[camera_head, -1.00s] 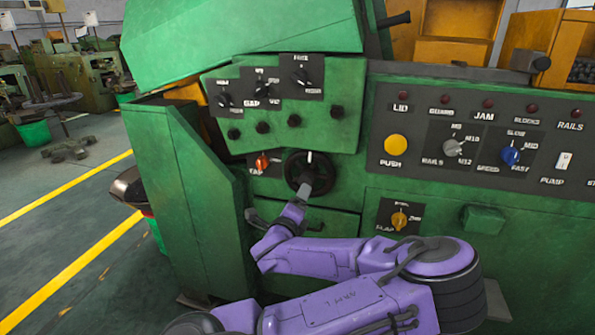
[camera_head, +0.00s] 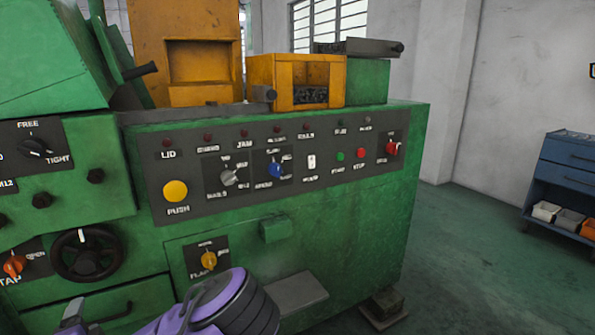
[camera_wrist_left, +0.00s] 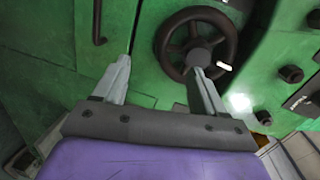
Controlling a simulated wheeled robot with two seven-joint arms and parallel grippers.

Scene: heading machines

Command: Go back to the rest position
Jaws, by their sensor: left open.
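My left gripper (camera_wrist_left: 161,64) is open and empty in the left wrist view, with its two grey fingers spread apart. Its right finger overlaps the hub of the black handwheel (camera_wrist_left: 168,30) in that view; I cannot tell whether they touch. In the head view, the handwheel (camera_head: 88,257) is on the green machine (camera_head: 350,220) at the lower left. My purple left arm shows at the bottom edge there, with a grey part of the gripper end (camera_head: 73,313) below the handwheel. My right gripper is in neither view.
The control panel holds a yellow push button (camera_head: 175,191), a blue knob (camera_head: 275,170) and a red switch (camera_head: 392,148). An orange tap knob (camera_head: 14,265) is left of the handwheel. A blue cabinet with bins (camera_head: 570,170) stands at right. The floor between is free.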

